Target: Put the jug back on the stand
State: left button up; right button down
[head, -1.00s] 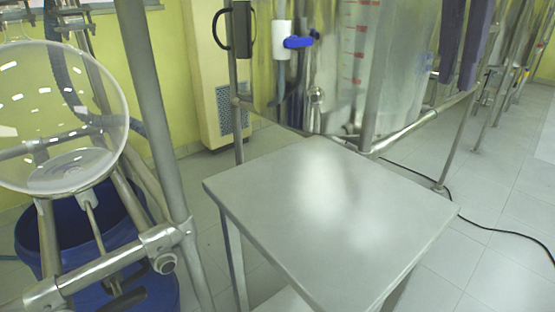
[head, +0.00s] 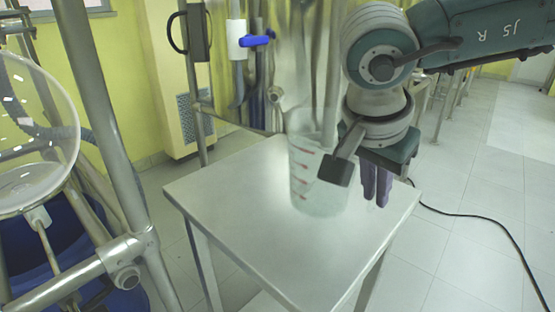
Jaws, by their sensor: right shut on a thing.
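The jug (head: 312,180) is a clear, see-through vessel with red graduation marks. It is upright over the top of the stand (head: 245,235), a grey metal table, towards its back right. I cannot tell whether its base touches the top. My right gripper (head: 376,192) is at the jug's right side, its purple fingers pointing down, shut on the jug. The handle and the exact grip are hidden by the gripper. My left gripper is not in view.
A glass vessel (head: 35,135) in a metal tube frame (head: 130,250) stands at the left, with a blue bin (head: 85,215) under it. Pipes with a blue-handled valve (head: 254,41) are behind the stand. A black cable (head: 480,225) lies on the floor at right.

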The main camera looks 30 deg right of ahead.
jog(key=shift+f, duration=0.4)
jog(key=shift+f, duration=0.1)
jog(key=c, duration=0.9)
grip_release()
